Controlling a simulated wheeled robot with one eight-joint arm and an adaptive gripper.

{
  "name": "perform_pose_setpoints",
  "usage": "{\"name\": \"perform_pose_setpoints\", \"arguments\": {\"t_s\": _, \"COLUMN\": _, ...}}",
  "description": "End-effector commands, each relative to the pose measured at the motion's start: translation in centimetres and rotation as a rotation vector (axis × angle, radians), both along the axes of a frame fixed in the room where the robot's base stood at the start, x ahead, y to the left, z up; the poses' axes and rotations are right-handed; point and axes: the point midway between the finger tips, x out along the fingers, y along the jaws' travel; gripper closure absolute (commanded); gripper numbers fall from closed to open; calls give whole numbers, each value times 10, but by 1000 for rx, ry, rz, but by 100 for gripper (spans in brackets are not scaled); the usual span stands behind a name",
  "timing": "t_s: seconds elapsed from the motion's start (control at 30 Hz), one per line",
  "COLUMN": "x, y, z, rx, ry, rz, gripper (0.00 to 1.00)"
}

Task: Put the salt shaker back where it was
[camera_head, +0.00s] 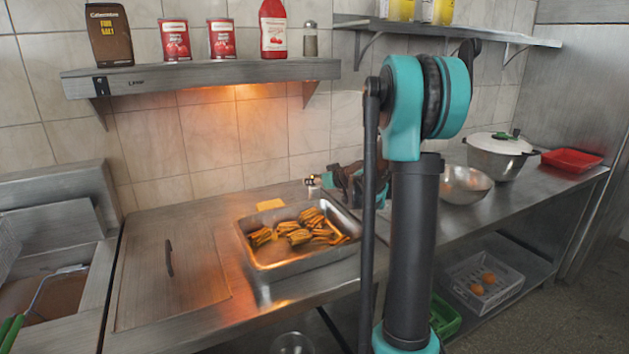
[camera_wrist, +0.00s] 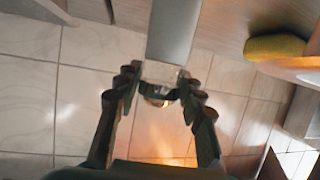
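My gripper (camera_wrist: 157,82) is in front of the tiled wall, above the back of the counter. In the wrist view its two dark fingers close around a small, pale, glassy thing (camera_wrist: 160,74), which I take to be the salt shaker; much of it is hidden by the fingers. In the head view the gripper (camera_head: 316,181) points left beside the steel pan, and the held thing is too small to read clearly. Another shaker (camera_head: 310,42), with a darker body and a metal-looking cap, stands upright at the right end of the wall shelf (camera_head: 210,76).
The shelf also holds a brown packet (camera_head: 110,36), two red cans (camera_head: 175,42) and a red bottle (camera_head: 272,30). Below are a steel pan (camera_head: 262,270) of food and a yellow block (camera_head: 270,204). A bowl (camera_head: 464,186) and a lidded pot (camera_head: 497,158) stand right.

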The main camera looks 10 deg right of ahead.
Motion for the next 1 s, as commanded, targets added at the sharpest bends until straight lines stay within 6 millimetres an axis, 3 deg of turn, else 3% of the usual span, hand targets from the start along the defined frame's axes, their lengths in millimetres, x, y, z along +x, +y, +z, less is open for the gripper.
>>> {"name": "perform_pose_setpoints", "arguments": {"t_s": 0.1, "x": 0, "y": 0, "z": 0, "rx": 0, "ry": 0, "rz": 0, "gripper": 44}}
{"name": "perform_pose_setpoints", "arguments": {"t_s": 0.47, "x": 0, "y": 0, "z": 4, "rx": 0, "ry": 0, "rz": 0, "gripper": 44}}
{"name": "perform_pose_setpoints", "arguments": {"t_s": 0.67, "x": -21, "y": -12, "z": 12, "rx": 0, "ry": 0, "rz": -3, "gripper": 44}}
{"name": "perform_pose_setpoints", "arguments": {"t_s": 1.0, "x": -73, "y": -40, "z": 37, "rx": 0, "ry": 0, "rz": -2, "gripper": 44}}
